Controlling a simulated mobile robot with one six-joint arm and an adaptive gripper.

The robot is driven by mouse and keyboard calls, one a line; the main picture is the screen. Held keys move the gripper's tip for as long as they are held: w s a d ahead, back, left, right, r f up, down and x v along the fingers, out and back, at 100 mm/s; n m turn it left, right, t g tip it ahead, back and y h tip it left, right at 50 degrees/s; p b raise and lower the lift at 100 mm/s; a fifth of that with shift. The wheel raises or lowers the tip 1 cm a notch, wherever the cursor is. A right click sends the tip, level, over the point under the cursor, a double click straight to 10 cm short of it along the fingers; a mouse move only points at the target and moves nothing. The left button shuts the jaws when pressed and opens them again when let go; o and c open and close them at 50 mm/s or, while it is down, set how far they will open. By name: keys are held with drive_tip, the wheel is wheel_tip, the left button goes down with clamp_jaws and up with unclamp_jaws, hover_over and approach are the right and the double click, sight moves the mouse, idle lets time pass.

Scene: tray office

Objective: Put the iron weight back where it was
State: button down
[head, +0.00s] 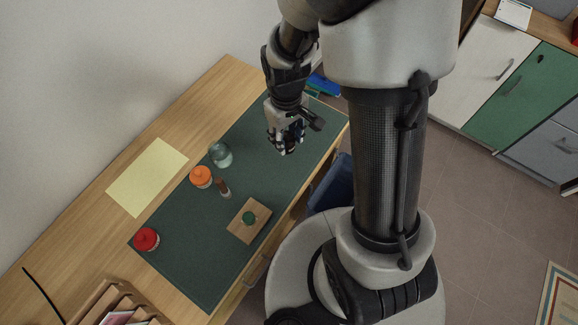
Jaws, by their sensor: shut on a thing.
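My gripper (286,143) is above the far right part of the dark green mat (185,235) on the wooden desk. Its fingers are shut on a small dark thing, which I take to be the iron weight; the fingers hide most of it and its shape is unclear. No other iron weight shows.
A glass jar (224,158), an orange-lidded jar (201,177) and a small brown-topped bottle (223,187) stand close together mid-mat. A red-lidded jar (146,239) stands at the left. Yellow paper (147,177) lies behind. A wooden rack (98,299) is front left. The mat's front left is clear.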

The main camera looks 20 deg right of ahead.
wheel_tip(320, 180, down, 16)
drive_tip(key=b, duration=0.5)
drive_tip(key=shift+r, duration=0.2)
drive_tip(key=shift+f, duration=0.1)
drive_tip(key=shift+f, duration=0.15)
drive_tip(key=c, duration=1)
unclamp_jaws()
drive_tip(key=shift+c, duration=0.2)
